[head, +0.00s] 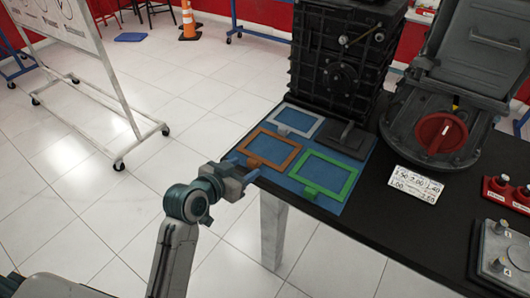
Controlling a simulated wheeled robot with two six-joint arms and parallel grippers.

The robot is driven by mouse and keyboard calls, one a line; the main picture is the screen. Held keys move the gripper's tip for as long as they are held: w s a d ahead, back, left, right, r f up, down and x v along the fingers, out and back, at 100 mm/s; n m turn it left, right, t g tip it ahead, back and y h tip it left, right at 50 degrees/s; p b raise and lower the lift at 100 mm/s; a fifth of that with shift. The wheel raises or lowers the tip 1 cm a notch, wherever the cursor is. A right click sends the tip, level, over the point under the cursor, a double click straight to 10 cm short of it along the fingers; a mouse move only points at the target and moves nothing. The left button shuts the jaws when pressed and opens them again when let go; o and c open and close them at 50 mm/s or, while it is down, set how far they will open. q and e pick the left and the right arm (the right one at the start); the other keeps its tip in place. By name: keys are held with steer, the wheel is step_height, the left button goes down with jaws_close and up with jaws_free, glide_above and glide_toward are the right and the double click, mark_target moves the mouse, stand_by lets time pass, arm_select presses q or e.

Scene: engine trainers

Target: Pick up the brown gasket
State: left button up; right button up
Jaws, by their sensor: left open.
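The brown gasket (292,160) is a thin orange-brown rectangular frame with a small tab at its left corner. It lies flat on a blue mat (325,203) near the table's left edge. My left gripper (244,168) is open and empty at that edge, just left of the gasket's tab. I cannot tell whether a finger touches the gasket. My right gripper is not in view.
A green gasket (349,184) and a grey-white gasket (301,133) lie on the same mat, beside a dark plate (341,136). A black engine block (335,65) stands behind. A numbered white card (415,184) lies on the black table (390,225).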

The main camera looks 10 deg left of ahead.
mark_target(251, 163)
arm_select(q)
steer(key=x, duration=0.5)
steer(key=shift+w, duration=0.2)
steer(key=shift+a, duration=0.1)
steer(key=c, duration=1.1)
